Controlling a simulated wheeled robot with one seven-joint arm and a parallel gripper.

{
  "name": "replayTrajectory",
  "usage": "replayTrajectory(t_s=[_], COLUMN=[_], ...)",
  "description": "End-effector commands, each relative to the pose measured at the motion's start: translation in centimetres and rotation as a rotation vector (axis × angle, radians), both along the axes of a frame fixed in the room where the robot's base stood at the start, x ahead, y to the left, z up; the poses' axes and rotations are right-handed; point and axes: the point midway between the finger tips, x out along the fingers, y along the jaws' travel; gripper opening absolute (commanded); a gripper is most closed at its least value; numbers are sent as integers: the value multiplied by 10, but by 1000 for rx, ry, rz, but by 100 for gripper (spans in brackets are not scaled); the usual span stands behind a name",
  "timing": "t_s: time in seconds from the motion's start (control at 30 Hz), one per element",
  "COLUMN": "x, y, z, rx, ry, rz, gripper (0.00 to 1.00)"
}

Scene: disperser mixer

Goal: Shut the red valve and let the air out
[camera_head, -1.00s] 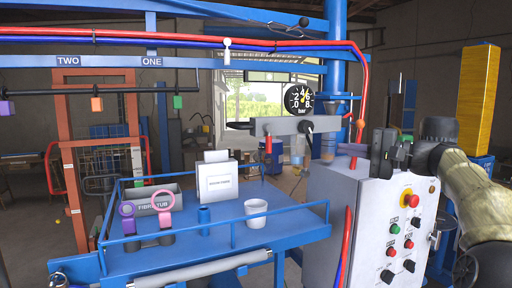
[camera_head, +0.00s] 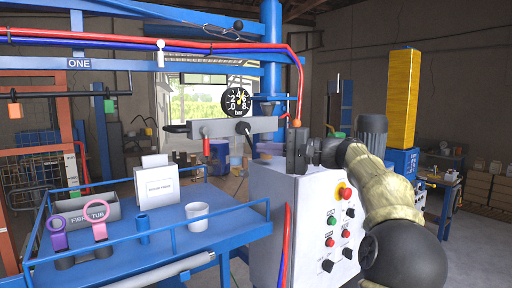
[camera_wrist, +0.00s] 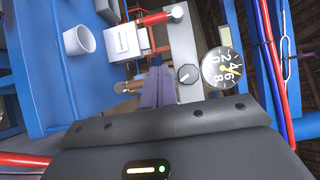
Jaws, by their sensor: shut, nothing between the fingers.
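The grey air manifold (camera_head: 228,128) carries a round black bar gauge (camera_head: 236,102) with a yellow needle pointing up, around 4 to 6. A red valve handle (camera_head: 206,147) hangs from the manifold's left part. A black lever or knob (camera_head: 243,128) sits near its right end. In the wrist view the gauge (camera_wrist: 221,67), a black knob (camera_wrist: 187,74) and the red handle (camera_wrist: 155,18) appear beyond my gripper. My gripper (camera_head: 297,150) is shut and empty, right of the manifold and above the control cabinet. In the wrist view its fingers (camera_wrist: 158,87) touch nothing visible.
The white control cabinet (camera_head: 270,205) with buttons stands under my arm. A blue railed table (camera_head: 120,262) holds a white cup (camera_head: 197,216), a fibre tub (camera_head: 88,210) and ring-handled tools. Red and blue hoses run overhead and down by the cabinet. Open floor lies at right.

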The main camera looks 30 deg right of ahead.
Motion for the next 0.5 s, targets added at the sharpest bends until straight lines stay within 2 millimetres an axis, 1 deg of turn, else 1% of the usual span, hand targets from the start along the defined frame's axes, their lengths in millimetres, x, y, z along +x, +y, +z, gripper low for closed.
replayTrajectory(t_s=[0.1, 0.4, 0.5], x=[16, 59, 70], y=[13, 44, 55], z=[4, 5, 4], rx=[2, 2, 0], ry=[1, 1, 3], rz=[4, 4, 3], gripper=[0, 0, 0])
